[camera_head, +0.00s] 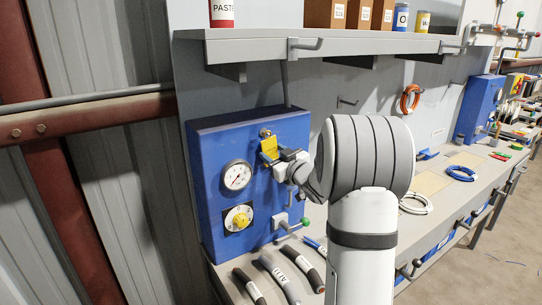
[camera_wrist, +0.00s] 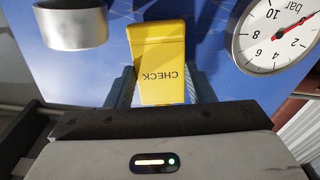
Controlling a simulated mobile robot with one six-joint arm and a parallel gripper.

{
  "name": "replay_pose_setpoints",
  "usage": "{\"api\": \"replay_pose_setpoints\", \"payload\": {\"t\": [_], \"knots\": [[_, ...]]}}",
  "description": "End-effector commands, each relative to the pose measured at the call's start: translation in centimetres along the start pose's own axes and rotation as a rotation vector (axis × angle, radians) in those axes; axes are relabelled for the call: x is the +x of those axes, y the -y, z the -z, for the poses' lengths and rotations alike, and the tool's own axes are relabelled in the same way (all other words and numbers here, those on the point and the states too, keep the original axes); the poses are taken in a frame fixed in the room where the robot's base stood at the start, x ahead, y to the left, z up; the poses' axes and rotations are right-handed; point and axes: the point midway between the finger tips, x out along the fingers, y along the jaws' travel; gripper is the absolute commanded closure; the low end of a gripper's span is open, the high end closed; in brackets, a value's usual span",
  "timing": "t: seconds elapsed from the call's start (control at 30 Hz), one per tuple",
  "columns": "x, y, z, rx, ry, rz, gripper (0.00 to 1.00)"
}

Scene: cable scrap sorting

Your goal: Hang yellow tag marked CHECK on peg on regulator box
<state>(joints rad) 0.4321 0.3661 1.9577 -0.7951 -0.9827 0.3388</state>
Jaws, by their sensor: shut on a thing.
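My gripper (camera_head: 276,155) is shut on the yellow tag (camera_head: 269,147) in front of the upper part of the blue regulator box (camera_head: 212,150). In the wrist view, the tag (camera_wrist: 160,50) sits between the two fingers, its word CHECK upside down. A small brass-coloured piece (camera_head: 265,133) shows on the box just above the tag; I cannot tell whether the tag touches it. The fingertips are mostly hidden in the head view.
The box carries a round gauge (camera_head: 237,175) and a yellow dial (camera_head: 239,218), left of my gripper. A green-knobbed lever (camera_head: 305,222) is below. A shelf (camera_head: 330,45) with cans and boxes runs above.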

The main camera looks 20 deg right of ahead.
Motion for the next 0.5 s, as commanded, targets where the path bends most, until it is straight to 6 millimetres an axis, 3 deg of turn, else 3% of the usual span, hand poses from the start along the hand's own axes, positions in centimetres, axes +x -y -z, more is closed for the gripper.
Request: {"api": "replay_pose_setpoints", "payload": {"t": [0.3, 0.5], "knots": [[-0.03, -0.05, -0.02, 0.0, 0.0, -0.001, 0.27], [-0.05, -0.07, -0.03, 0.0, 0.001, -0.001, 0.26]]}}
